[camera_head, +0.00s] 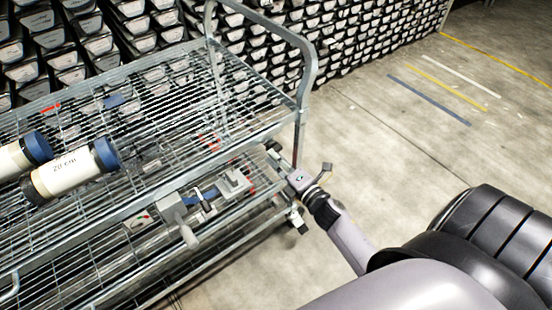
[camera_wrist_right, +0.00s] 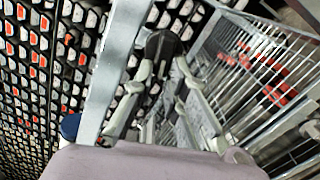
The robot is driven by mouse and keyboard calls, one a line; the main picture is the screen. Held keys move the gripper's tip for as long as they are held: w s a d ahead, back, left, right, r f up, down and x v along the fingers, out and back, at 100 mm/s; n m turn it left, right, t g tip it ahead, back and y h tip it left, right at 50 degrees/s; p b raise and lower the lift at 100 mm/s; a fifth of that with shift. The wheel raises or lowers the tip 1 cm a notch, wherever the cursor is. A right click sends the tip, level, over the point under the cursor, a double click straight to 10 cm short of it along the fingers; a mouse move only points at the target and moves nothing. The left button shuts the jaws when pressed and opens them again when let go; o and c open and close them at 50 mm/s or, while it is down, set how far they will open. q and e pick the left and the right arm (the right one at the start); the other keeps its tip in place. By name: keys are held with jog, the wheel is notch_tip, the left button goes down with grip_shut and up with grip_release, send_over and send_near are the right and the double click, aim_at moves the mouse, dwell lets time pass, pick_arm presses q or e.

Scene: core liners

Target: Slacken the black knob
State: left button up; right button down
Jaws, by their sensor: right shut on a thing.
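The black knob (camera_wrist_right: 163,44) shows in the right wrist view as a dark round piece at the fingertips, beside a grey metal post (camera_wrist_right: 112,75). My right gripper (camera_wrist_right: 162,66) is shut on the knob, with one finger on each side of it. In the head view my right gripper (camera_head: 274,151) reaches in from the lower right to the end of the cart. The knob cannot be made out there. My left gripper is in neither view.
A wire-shelf metal cart (camera_head: 305,75) fills the left. Two white core liners with blue caps (camera_head: 72,172) lie on its upper shelf. A grey clamp-like device (camera_head: 172,209) sits on the lower level. Racks of trays (camera_head: 270,45) stand behind. The floor (camera_head: 440,140) on the right is clear.

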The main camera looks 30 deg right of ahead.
jog(key=c, duration=1.6)
grip_release()
jog(key=s, duration=1.2)
jog(key=shift+d, duration=0.45)
jog(key=shift+f, duration=0.1)
